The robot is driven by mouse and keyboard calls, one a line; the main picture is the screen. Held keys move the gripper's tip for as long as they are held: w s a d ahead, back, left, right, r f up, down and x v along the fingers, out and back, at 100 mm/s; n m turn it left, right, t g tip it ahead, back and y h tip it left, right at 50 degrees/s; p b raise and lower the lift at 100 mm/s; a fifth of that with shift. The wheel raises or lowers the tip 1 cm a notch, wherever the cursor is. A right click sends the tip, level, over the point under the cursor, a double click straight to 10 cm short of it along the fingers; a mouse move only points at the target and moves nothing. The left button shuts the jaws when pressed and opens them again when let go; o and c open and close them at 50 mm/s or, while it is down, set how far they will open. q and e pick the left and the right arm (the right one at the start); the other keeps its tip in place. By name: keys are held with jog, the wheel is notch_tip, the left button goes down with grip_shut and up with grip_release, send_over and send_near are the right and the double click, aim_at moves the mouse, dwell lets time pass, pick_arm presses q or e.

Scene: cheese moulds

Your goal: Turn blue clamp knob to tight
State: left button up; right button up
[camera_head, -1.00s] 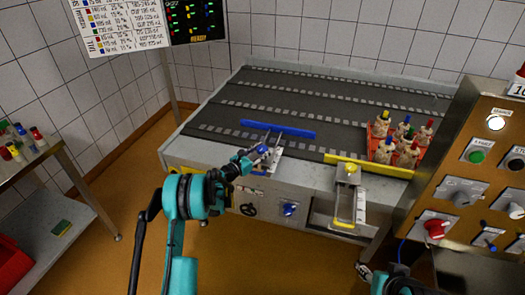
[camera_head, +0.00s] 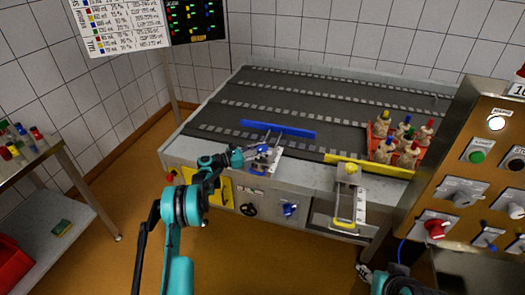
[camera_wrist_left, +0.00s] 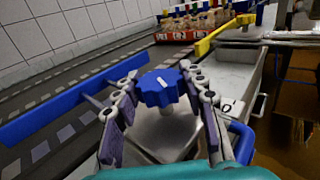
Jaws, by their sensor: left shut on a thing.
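The blue clamp knob (camera_wrist_left: 158,87) is a lobed knob with a white mark on top, above a metal plate by the blue guide rail (camera_wrist_left: 70,105). My left gripper (camera_wrist_left: 155,92) is shut on the knob, with a finger on each side of it in the left wrist view. In the head view my left gripper (camera_head: 261,152) reaches in from the left at the table's front edge, and the knob is small and partly hidden there. The blue rail also shows in the head view (camera_head: 278,129). My right gripper is not in view; only part of my right arm shows.
A yellow rail (camera_head: 368,167) and its yellow-topped clamp (camera_head: 348,172) stand to the right. An orange crate (camera_head: 376,148) holds several bottles with coloured caps. A control cabinet (camera_head: 470,165) is at the far right. Another blue knob (camera_head: 290,209) is on the table's front.

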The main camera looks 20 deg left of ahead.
pick_arm(q)
jog(key=o, duration=1.2)
jog(key=v, duration=1.2)
